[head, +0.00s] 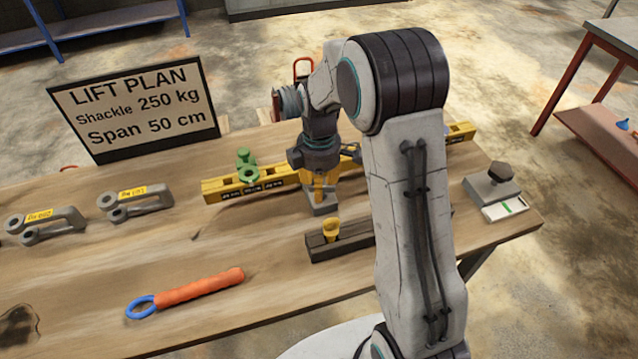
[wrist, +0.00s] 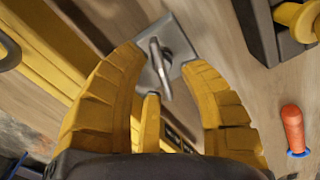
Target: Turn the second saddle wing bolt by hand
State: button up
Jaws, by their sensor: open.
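My gripper (head: 318,184) points down over the yellow beam on the wooden table, with its yellow fingers spread. In the wrist view, a grey wing bolt (wrist: 160,68) on a square grey plate (wrist: 178,36) lies between the open fingertips. I cannot tell whether any finger touches it. In the head view, the grey saddle (head: 322,209) shows just below the fingers at the beam's front side; its bolt is hidden by my gripper. A green saddle (head: 247,168) with a green top sits on the yellow beam (head: 220,190) to the left.
A dark block (head: 345,243) with a yellow piece (head: 331,229) stands close in front of my gripper. Two grey shackles (head: 135,203) lie left, and an orange handle (head: 200,289) lies front left. A lift plan sign (head: 137,107) stands behind.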

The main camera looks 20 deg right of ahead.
grip_shut()
dwell(0.3)
jog(key=shift+m, duration=0.3)
